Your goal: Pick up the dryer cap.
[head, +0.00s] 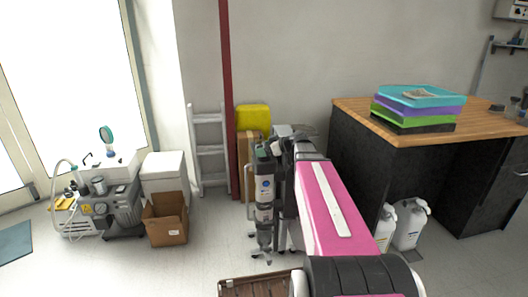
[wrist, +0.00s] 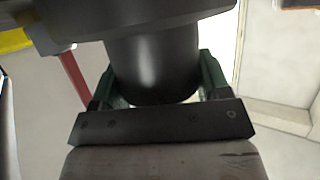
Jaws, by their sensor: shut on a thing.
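In the wrist view, my gripper (wrist: 157,80) has its two green fingers on either side of a dark grey cylindrical piece, which I take to be the dryer cap (wrist: 150,55). The piece has a smooth round lower end and a wider dark part above it, cut off by the top of the picture. The gripper is shut on it. In the head view, my pink arm reaches forward to a dark cluster near the back wall. I cannot make out the fingers or the cap there.
A wood-topped counter (head: 405,137) with stacked coloured trays (head: 418,108) stands right, white jugs (head: 408,225) below. A ladder (head: 209,150), red pole (head: 228,100) and yellow object (head: 253,120) are behind. Compressor equipment (head: 100,205) and an open cardboard box (head: 166,220) stand left. Left-centre floor is clear.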

